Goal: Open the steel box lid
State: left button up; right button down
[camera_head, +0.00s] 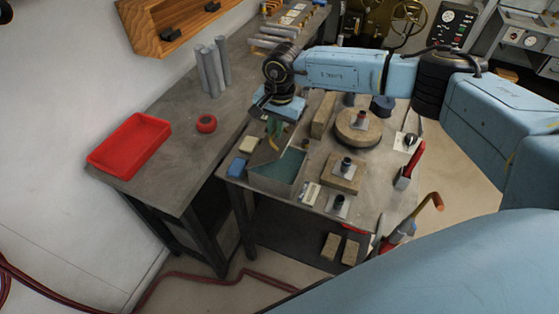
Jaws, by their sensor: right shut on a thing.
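The steel box (277,185) stands on the near end of the workbench, with its greenish-grey inside showing from above. Its lid (266,150) is raised and tilted at the box's back left side. My right gripper (275,127) points down above the box at the lid's upper edge and is shut on the lid. The fingertips are small and partly hidden by the gripper's own body. My left gripper is not in view.
Wooden blocks with dark knobs (344,172) and a round wooden piece (358,128) stand right of the box. A blue block (237,167) lies close on its left. A red tray (130,145) and red tape roll (206,123) lie on the left bench.

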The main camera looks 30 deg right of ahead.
jog(key=shift+w+a+r, duration=0.25)
jog(key=shift+w+a, duration=0.15)
jog(key=shift+a, duration=0.1)
jog(key=shift+w+a+r+b, duration=0.2)
jog(key=shift+w+a+b, duration=0.45)
jog(key=shift+b, duration=0.25)
jog(key=shift+w+a+r, duration=0.1)
jog(key=shift+w+r, duration=0.05)
jog(key=shift+w, duration=0.1)
